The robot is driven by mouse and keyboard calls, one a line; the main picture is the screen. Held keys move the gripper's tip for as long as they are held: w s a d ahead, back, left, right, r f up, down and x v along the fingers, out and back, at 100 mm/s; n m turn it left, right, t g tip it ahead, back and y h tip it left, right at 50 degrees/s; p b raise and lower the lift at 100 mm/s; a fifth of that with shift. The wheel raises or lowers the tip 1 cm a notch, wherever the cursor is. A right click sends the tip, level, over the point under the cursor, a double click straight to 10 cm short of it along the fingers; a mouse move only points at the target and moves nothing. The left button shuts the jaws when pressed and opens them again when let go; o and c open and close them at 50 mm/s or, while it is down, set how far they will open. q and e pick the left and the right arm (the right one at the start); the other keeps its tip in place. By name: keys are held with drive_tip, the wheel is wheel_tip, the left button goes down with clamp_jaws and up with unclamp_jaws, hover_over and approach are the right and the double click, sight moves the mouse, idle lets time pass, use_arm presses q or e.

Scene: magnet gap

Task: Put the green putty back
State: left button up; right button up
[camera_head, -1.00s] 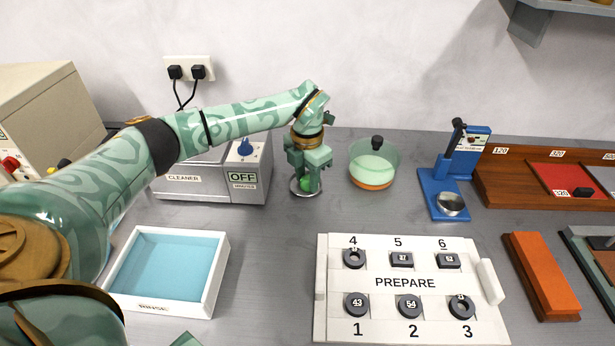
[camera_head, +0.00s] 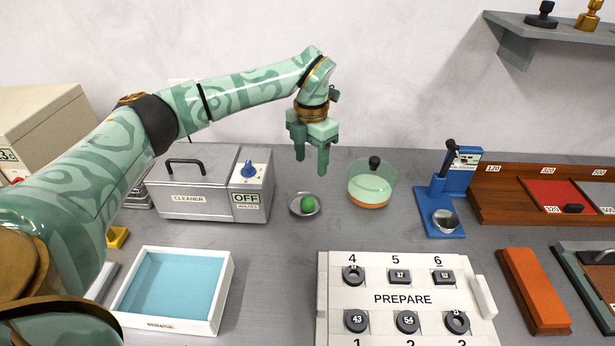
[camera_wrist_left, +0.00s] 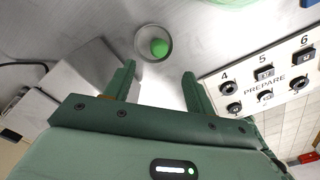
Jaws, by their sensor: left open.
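The green putty (camera_head: 308,204) is a small green ball resting in a shallow metal dish (camera_head: 296,212) on the grey bench, just right of the cleaner. In the left wrist view the putty (camera_wrist_left: 159,47) sits inside the round dish (camera_wrist_left: 141,50), ahead of the fingers. My left gripper (camera_head: 311,168) is open and empty, pointing down above and slightly behind the dish, clear of the putty. Its two fingers (camera_wrist_left: 157,78) stand apart in the left wrist view. My right gripper shows in neither view.
The cleaner box (camera_head: 200,205) stands left of the dish. A lidded glass bowl (camera_head: 372,188) is on the right. A white-rimmed blue tray (camera_head: 226,290) and the PREPARE board (camera_head: 400,299) lie in front. A blue stand (camera_head: 437,205) is farther right. Bench between tray and board is clear.

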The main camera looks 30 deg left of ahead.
use_arm(q)
drive_tip(key=shift+w+r+p, duration=0.1)
drive_tip(key=shift+r+p, duration=0.3)
drive_tip(key=shift+r, duration=1.75)
